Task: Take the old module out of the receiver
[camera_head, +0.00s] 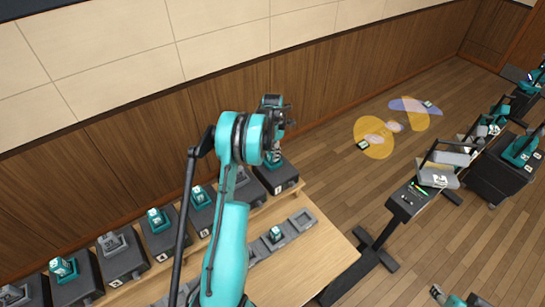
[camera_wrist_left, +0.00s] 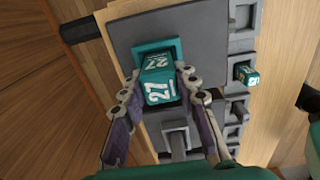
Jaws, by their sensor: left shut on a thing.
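The module, a teal block with a white 27 label (camera_wrist_left: 160,88), sits between the fingers of my left gripper (camera_wrist_left: 161,80) in the left wrist view. The gripper is shut on its sides. A teal collar (camera_wrist_left: 143,50) is right behind the module on a dark grey receiver (camera_wrist_left: 122,38). I cannot tell whether the module is fully seated or partly lifted. In the head view my left gripper (camera_head: 273,150) points down over the end receiver (camera_head: 282,178), with the teal module (camera_head: 273,159) small beneath it. My right gripper is not in view.
More dark receivers with teal modules (camera_head: 157,219) stand in a row along the wooden wall. A grey tray row (camera_head: 303,219) on the table holds one small teal module (camera_head: 275,233). Other machines (camera_head: 410,198) stand at the right. Open floor lies beyond the table.

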